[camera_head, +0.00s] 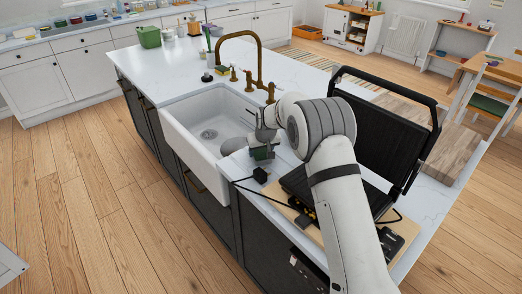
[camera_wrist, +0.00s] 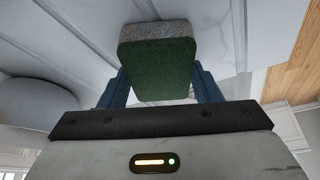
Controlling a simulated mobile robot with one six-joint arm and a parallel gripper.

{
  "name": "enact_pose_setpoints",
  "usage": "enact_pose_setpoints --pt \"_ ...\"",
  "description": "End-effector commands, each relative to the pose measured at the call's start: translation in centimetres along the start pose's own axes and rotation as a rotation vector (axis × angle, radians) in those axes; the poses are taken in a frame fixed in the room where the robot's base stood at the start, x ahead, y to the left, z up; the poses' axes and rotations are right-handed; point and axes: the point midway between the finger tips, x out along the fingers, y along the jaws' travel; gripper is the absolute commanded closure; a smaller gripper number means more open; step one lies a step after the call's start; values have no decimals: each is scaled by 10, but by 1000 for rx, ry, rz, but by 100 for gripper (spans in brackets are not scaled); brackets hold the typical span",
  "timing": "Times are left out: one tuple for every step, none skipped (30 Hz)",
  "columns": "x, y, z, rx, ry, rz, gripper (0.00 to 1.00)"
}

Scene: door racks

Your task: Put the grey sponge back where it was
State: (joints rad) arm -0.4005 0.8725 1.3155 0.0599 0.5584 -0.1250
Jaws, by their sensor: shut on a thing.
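The grey sponge (camera_wrist: 157,62) has a grey body and a dark green face. In the wrist view it sits between the two blue fingers of my gripper (camera_wrist: 160,82), which are shut on it. In the head view my gripper (camera_head: 262,145) is over the counter strip just right of the white sink, with the sponge (camera_head: 262,154) below it, small and partly hidden. I cannot tell whether the sponge touches the counter.
A black plug with a cable (camera_head: 261,175) lies close to my gripper. An open black grill (camera_head: 385,125) stands to the right. The counter's far left (camera_head: 160,72) is mostly clear.

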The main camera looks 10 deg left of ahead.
Motion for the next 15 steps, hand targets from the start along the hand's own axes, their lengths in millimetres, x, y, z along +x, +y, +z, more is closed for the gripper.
enact_pose_setpoints --pt "4 0 2 0 0 0 61" --pt "3 0 1 0 0 0 42" --pt "2 0 1 0 0 0 38" --pt "2 0 1 0 0 0 36" --pt "2 0 1 0 -1 0 33" --pt "2 0 1 0 -1 0 30" --pt "2 0 1 0 -1 0 28" --pt "2 0 1 0 -1 0 25" --pt "2 0 1 0 -1 0 22" --pt "2 0 1 0 -1 0 21" --pt "2 0 1 0 -1 0 21" --pt "2 0 1 0 -1 0 21" --pt "2 0 1 0 -1 0 21" --pt "2 0 1 0 -1 0 21" --pt "2 0 1 0 -1 0 21"
